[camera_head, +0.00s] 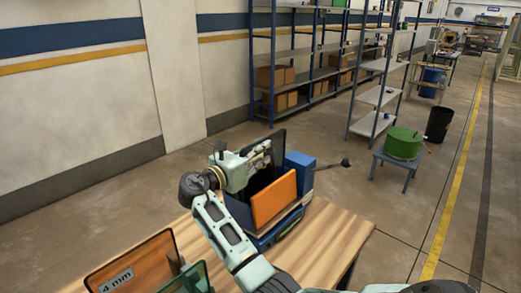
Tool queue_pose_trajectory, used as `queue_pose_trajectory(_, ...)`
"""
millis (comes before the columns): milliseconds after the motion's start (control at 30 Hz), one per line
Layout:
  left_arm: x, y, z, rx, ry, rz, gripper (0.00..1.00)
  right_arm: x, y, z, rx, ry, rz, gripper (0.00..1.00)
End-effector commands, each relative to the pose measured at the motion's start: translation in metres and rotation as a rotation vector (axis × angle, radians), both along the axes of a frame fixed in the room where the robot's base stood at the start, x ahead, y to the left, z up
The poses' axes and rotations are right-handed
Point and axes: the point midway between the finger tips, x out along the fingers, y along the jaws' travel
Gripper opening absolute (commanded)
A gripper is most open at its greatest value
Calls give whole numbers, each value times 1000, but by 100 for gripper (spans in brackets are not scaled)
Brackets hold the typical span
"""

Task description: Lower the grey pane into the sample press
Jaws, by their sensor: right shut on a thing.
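The sample press (285,224) stands on the wooden table, with a blue body, a blue block (299,168) and a dark lever with a round knob (346,162). An orange panel (274,199) stands on its near side. My right gripper (263,152) is above the press, shut on the dark grey pane (277,143). The pane is upright, and its lower part is hidden behind the gripper and the press. I cannot tell whether its lower edge is inside the press. My left gripper is not in view.
An orange pane marked "4 mm" (140,266) and a green pane (188,279) stand at the table's near left. Bare wooden tabletop (335,228) lies right of the press. Behind are shelves, a stool with a green drum (402,143) and a black bin (439,124).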

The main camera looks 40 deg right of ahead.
Motion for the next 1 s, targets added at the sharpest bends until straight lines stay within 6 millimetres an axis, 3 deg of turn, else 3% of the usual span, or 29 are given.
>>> queue_pose_trajectory(500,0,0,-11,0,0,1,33,0,0,-29,-7,-5,0,0)
queue_pose_trajectory(967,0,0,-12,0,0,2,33,0,0,-32,-7,-5,0,0)
queue_pose_trajectory(1000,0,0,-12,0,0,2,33,0,0,-32,-7,-5,0,7)
